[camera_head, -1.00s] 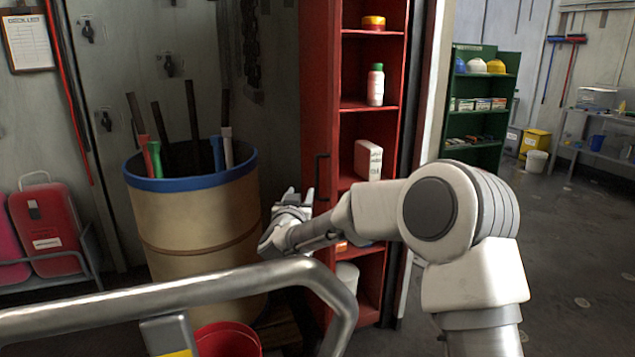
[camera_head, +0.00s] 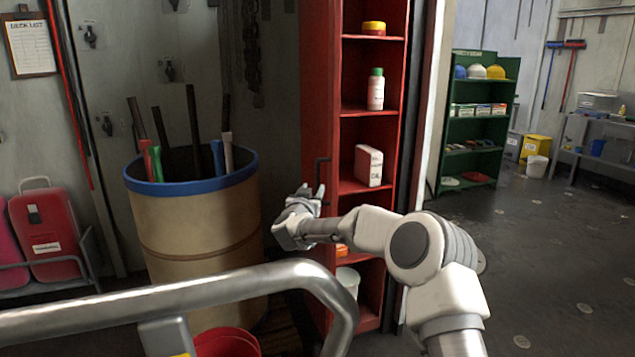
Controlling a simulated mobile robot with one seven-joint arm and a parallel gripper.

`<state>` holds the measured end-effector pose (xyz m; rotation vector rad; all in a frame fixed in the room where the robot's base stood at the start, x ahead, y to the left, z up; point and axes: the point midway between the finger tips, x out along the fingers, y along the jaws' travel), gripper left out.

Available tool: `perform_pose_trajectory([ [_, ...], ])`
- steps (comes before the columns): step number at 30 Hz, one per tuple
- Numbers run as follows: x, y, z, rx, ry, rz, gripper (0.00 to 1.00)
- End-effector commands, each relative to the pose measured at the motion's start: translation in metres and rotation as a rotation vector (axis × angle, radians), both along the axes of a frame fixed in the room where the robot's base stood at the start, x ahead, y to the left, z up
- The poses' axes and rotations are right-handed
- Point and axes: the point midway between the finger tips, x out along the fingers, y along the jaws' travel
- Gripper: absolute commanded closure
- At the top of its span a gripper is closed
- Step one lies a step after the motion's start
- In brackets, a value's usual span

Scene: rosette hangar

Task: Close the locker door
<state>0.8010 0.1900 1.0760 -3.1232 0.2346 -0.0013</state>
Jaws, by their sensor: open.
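A tall red locker (camera_head: 372,112) stands open in the middle of the head view, its shelves showing. Its red door (camera_head: 318,70) is swung out on the left side, seen at a steep angle, with a dark vertical handle (camera_head: 320,173). My gripper (camera_head: 305,196) is open and empty, fingers pointing up, just left of and below the handle. I cannot tell whether a finger touches the door. My arm crosses in front of the locker's lower part and hides some of its lower shelves.
Left of the door stands a tan drum (camera_head: 195,220) with a blue rim holding several tools. A metal rail (camera_head: 170,299) crosses the foreground, with a red bucket (camera_head: 227,343) behind it. A green shelf unit (camera_head: 478,120) stands further back. The floor at right is clear.

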Motion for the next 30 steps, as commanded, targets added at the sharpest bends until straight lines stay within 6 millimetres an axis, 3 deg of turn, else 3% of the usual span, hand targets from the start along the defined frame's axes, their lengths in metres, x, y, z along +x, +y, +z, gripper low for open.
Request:
perform_pose_trajectory([
  [15,0.055,-0.007,0.0,0.003,0.0,0.001,0.53],
  [30,0.073,-0.011,0.0,0.0,0.0,0.001,0.53],
])
